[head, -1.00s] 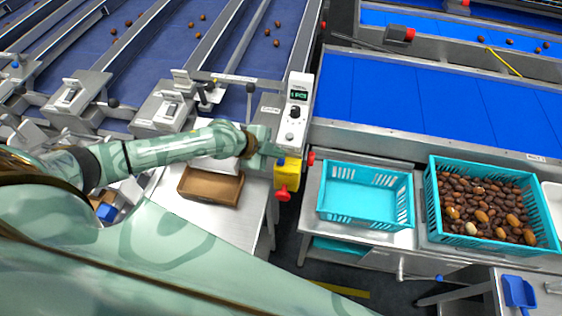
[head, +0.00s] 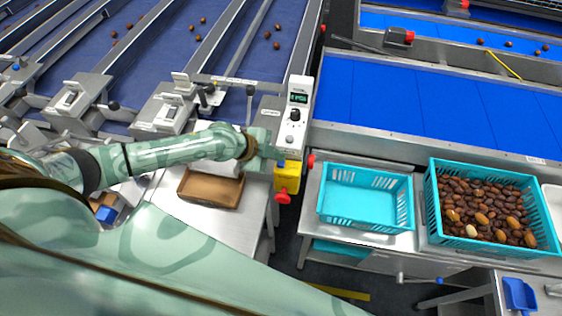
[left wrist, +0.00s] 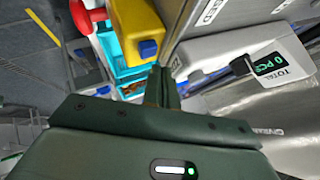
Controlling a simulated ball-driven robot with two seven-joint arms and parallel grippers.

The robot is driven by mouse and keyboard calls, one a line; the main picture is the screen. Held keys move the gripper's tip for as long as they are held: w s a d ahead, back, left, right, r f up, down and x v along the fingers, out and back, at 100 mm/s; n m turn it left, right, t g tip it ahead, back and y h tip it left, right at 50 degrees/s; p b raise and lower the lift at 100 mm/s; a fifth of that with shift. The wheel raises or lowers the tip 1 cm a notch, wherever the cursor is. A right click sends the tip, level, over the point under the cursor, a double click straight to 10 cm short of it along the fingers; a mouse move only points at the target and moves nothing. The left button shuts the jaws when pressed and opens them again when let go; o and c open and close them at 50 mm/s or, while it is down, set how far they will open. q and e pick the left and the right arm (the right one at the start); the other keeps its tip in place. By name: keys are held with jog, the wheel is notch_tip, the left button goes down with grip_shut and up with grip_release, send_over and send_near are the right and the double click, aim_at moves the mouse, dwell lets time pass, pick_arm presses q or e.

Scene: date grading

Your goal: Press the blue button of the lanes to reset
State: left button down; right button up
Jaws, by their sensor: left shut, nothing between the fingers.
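The yellow box (head: 288,178) hangs at the front end of the lane frame, with a red mushroom knob (head: 283,197) below. The blue button is a small blue patch at its upper left (head: 281,163), and it shows clearly on the yellow box in the left wrist view (left wrist: 148,48). My left gripper (head: 279,153) is just above the yellow box, its fingers shut and empty. In the left wrist view the fingertips (left wrist: 162,78) appear close to the blue button, with a gap between them in the picture. My right gripper is not in view.
The white counter panel (head: 296,125) with a lit display stands just above the gripper. A brown tray (head: 212,204) lies on the steel table to the left. An empty turquoise crate (head: 365,222) and a crate of dates (head: 440,232) stand right.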

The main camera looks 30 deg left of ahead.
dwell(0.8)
pick_arm(q)
jog(key=shift+f+b, duration=0.4)
jog(key=shift+f, duration=0.05)
jog(key=shift+f+b, duration=0.45)
dwell(0.5)
jog(key=shift+r, duration=0.1)
jog(key=shift+r+p, duration=0.8)
notch_tip(320, 180, up, 5)
jog(key=p, duration=0.4)
dwell(0.5)
